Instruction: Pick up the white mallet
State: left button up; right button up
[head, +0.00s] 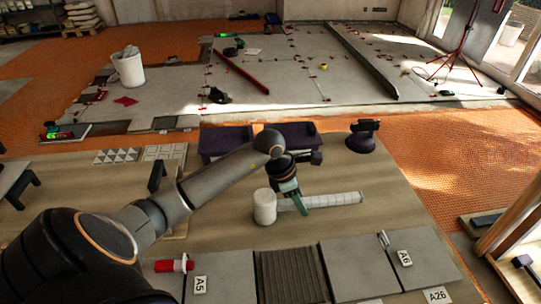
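The white mallet lies on the wooden work surface (225,223), with its pale cylindrical head (264,207) to the left and its light, banded handle (335,201) reaching right. My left gripper (297,199) points down at the handle, just right of the head. A green finger crosses in front of the handle. The finger gap is mostly hidden, so I cannot tell whether the fingers are closed on the handle. My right gripper does not show.
Grey tiles (363,265) lie along the front, with tags A5 (200,285) and A6 (404,258) and a red-and-white tool (172,265). A purple case (222,140) and a dark purple suction-cup-like tool (363,138) stand behind. The wood right of the handle is clear.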

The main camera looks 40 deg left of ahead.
pick_arm(q)
grip_shut()
jog(key=shift+r, duration=0.15)
dwell(0.4)
